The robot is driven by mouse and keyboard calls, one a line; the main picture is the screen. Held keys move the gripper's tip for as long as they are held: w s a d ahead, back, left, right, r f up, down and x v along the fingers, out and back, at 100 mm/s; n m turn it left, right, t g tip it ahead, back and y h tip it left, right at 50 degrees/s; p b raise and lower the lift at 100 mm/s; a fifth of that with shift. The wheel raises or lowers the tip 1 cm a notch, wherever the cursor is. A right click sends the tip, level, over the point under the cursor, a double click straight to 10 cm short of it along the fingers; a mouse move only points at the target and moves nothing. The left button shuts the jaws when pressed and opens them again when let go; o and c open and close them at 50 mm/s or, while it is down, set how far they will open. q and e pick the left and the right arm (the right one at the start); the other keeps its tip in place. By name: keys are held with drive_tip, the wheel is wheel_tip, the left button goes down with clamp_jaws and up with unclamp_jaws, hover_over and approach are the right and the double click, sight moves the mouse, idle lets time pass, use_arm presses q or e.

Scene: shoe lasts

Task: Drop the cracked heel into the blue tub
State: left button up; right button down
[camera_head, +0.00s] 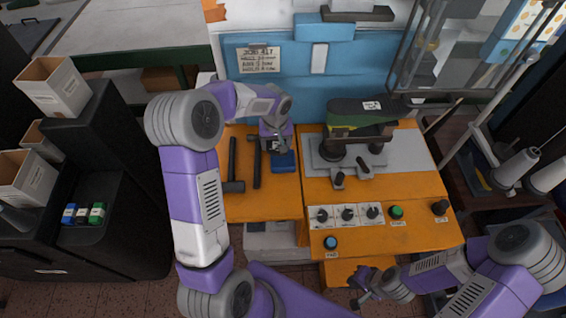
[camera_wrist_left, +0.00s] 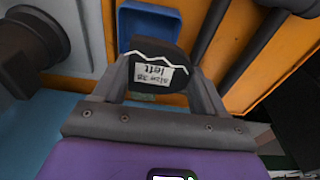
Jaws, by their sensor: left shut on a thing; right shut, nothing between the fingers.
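The cracked heel (camera_wrist_left: 158,70) is a dark rounded block with a white zigzag line and a label reading "size 38 left", upside down in the left wrist view. My left gripper (camera_head: 277,146) is shut on it, one finger on each side. The blue tub (camera_head: 284,163) is a small blue tray on the orange bench, just by the gripper in the head view. In the left wrist view the tub (camera_wrist_left: 150,22) shows beyond the heel, which overlaps its near part. My right gripper (camera_head: 361,288) is shut and empty, low in front of the bench.
Two dark hammers (camera_head: 233,168) lie left of the tub. A machine plate (camera_head: 322,160) with a green and black shoe last (camera_head: 360,114) stands to the right. Knobs and a green button (camera_head: 396,212) line the front right. A blue panel (camera_head: 290,98) with a note rises behind.

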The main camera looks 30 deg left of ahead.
use_arm(q)
drive_tip(key=o, duration=1.1)
drive_tip(key=shift+s+d+r+p, duration=0.1)
drive_tip(key=shift+s+r+p, duration=0.05)
drive_tip(key=shift+r, duration=1.1)
drive_tip(key=shift+s+d+r+p, duration=0.1)
drive_tip(key=shift+r+p, duration=0.05)
drive_tip(key=shift+r, duration=1.15)
drive_tip(key=shift+s+d+r+p, duration=0.1)
drive_tip(key=shift+s+r+p, duration=0.05)
drive_tip(key=shift+r, duration=1.1)
drive_tip(key=shift+r, duration=0.1)
